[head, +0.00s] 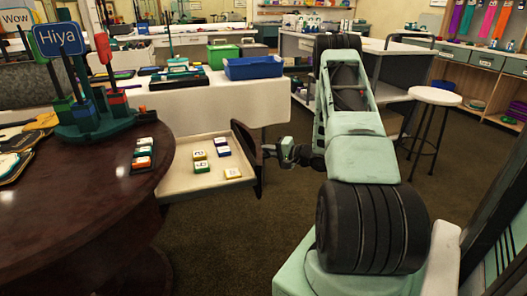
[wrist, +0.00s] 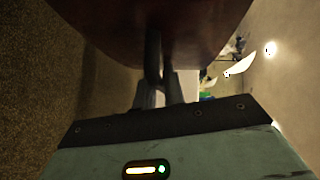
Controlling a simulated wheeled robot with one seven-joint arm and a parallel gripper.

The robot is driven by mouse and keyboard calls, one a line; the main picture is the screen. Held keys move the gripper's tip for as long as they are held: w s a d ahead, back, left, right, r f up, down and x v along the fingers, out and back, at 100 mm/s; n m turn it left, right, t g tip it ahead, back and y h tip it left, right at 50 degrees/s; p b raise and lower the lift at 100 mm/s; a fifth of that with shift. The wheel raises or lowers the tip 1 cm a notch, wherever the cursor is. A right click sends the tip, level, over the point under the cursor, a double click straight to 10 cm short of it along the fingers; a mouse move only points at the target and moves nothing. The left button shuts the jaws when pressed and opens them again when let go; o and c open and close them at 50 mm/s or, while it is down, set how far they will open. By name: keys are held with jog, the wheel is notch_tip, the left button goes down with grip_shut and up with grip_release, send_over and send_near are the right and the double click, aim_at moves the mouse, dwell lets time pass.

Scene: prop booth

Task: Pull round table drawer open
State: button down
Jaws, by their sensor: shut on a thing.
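The dark round wooden table (head: 70,222) stands at the left in the head view. Its drawer (head: 176,184) is pulled out well to the right, showing a pale inside with several lettered blocks. The curved dark drawer front (head: 246,150) faces my gripper (head: 273,151). In the wrist view the reddish-brown drawer front (wrist: 100,22) fills the top. My gripper (wrist: 158,84) is shut on the dark drawer handle (wrist: 153,50) there. The fingers partly hide the handle.
A sign stand (head: 95,110) and colored blocks (head: 143,153) sit on the tabletop. A white-covered table with a blue bin (head: 253,68) stands behind the drawer. A white stool (head: 434,97) is at the right. Carpet right of the drawer is open.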

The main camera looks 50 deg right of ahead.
jog(key=c, duration=1.5)
grip_release()
jog(key=shift+s, duration=0.1)
jog(key=p+v, duration=0.3)
jog(key=v, duration=1.4)
jog(key=shift+s+d, duration=0.1)
jog(key=shift+s, duration=0.05)
